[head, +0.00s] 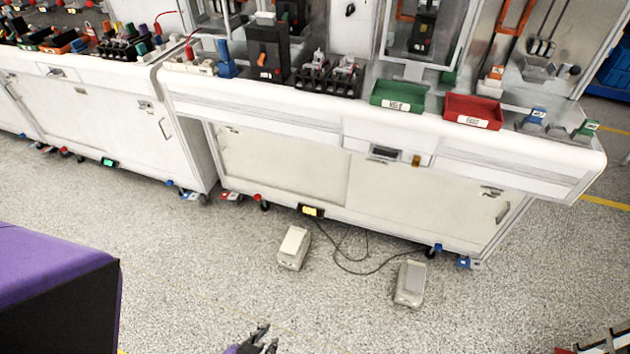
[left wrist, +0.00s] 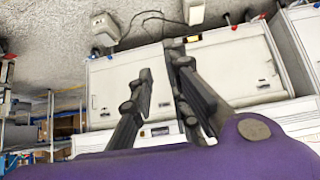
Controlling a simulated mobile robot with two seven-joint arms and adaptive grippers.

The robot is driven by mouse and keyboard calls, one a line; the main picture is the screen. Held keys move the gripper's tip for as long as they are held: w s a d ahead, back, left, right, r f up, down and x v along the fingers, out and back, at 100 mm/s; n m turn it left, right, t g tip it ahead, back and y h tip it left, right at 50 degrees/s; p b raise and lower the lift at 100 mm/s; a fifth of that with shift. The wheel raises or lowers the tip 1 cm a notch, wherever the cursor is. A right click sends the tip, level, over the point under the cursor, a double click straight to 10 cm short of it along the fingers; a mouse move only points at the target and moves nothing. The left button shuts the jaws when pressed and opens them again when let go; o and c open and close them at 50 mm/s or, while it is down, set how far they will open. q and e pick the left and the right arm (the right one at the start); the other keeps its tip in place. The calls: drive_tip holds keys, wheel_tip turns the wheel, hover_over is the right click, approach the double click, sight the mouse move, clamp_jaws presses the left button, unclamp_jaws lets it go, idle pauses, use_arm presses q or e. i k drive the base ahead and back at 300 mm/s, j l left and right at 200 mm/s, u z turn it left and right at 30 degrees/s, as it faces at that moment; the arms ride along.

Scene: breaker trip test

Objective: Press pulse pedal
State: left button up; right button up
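Two beige foot pedals stand on the speckled floor in front of the white workbench; I cannot tell from their looks which is the pulse pedal. The left pedal (head: 294,247) is nearer the bench and the right pedal (head: 410,284) is farther out. In the left wrist view, which is upside down, the left pedal (left wrist: 193,12) is at the top middle and the right pedal (left wrist: 105,28) at the upper left. My left gripper (head: 265,338) shows at the bottom edge, apart from both pedals. Its dark fingers (left wrist: 160,62) have an empty gap between them. My right gripper is not seen.
Dark cables (head: 350,262) run from the pedals toward the white workbench (head: 270,165). A yellow-black box (head: 311,211) sits low at the bench's base. Green (head: 398,95) and red (head: 473,111) bins stand on top. A rack (head: 600,343) shows at the lower right. Floor around the pedals is open.

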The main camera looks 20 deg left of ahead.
sight(290, 246)
drive_tip(key=i+j, duration=0.1)
drive_tip(key=i, duration=0.6)
drive_tip(key=i+j, duration=0.1)
drive_tip(key=i, duration=0.6)
drive_tip(key=u, duration=1.2)
